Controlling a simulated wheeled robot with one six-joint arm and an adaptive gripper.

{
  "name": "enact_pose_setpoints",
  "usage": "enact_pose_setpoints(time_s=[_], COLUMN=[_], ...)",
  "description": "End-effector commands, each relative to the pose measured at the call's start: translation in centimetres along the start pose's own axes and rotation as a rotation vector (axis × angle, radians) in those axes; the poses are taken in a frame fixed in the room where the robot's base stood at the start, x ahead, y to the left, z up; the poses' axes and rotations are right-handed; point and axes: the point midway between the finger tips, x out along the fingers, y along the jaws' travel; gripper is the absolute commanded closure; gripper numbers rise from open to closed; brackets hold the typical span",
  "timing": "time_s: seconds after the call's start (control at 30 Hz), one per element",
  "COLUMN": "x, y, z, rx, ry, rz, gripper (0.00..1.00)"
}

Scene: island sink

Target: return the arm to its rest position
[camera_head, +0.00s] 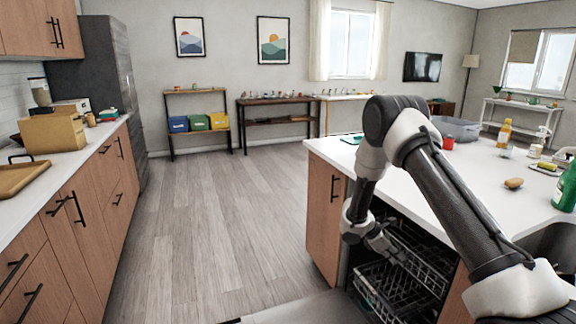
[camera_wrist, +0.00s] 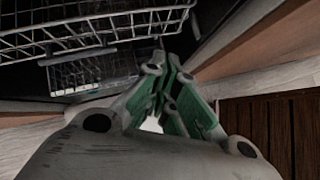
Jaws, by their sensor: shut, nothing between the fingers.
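My arm reaches from the lower right of the head view up over the island and bends down at its left end. My gripper (camera_wrist: 165,100) shows in the wrist view with its green-padded fingers shut and nothing between them. In the head view its end hangs low, in front of the open dishwasher (camera_head: 352,262). The dishwasher's wire racks (camera_head: 385,290) show just below and beside my gripper, and a rack (camera_wrist: 90,25) also fills the top of the wrist view. I cannot tell whether my gripper touches a rack.
Wooden cabinets (camera_head: 85,225) line the left side. The wooden floor (camera_head: 200,230) between them is clear.

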Motion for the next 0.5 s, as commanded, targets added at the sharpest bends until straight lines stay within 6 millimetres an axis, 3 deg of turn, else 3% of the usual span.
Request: enact_pose_setpoints(time_s=[0.03,0.27,0.5], x=[-1.3,-7.1,-14.9], y=[-1.2,-7.6,-16.1], z=[1.9,9.5,17.1], rx=[0.081,0.43,0.823], ry=[0.009,0.064,0.195], rz=[-0.038,-0.203,-0.364], gripper=[1.0,1.0,1.0])
